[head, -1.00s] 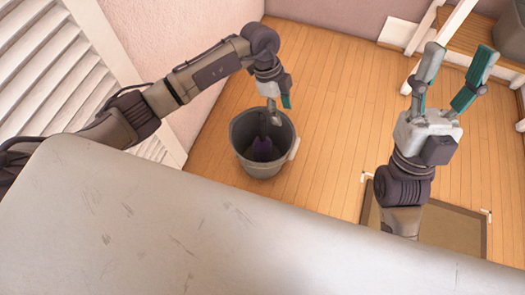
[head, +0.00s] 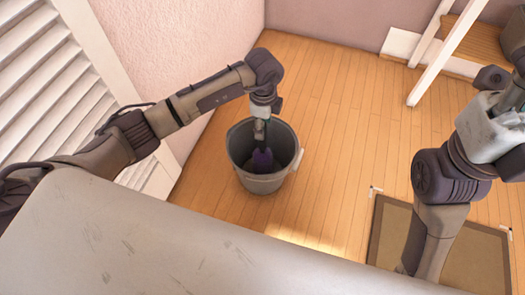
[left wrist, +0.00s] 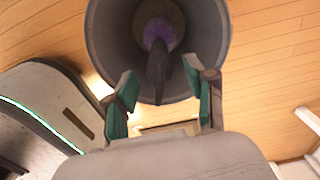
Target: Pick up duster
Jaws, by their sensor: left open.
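The duster has a purple head (head: 262,161) that sits low inside a grey bucket (head: 284,178) in the head view. In the left wrist view the purple head (left wrist: 158,33) lies deep in the bucket (left wrist: 103,50). Its dark handle (left wrist: 157,66) points up toward my left gripper (left wrist: 158,82). My left gripper is open, with its teal fingers on either side of the handle's end and apart from it. In the head view my left gripper (head: 261,130) reaches down at the bucket's mouth and partly hides the duster. My right gripper (head: 490,120) is cut off at the right edge.
The bucket stands on a wooden floor (head: 340,130) with free room to its right. A louvred white shutter (head: 60,80) and a pink wall (head: 180,40) are at the left. A brown mat (head: 475,260) lies at lower right. White rails (head: 435,50) stand at the back right.

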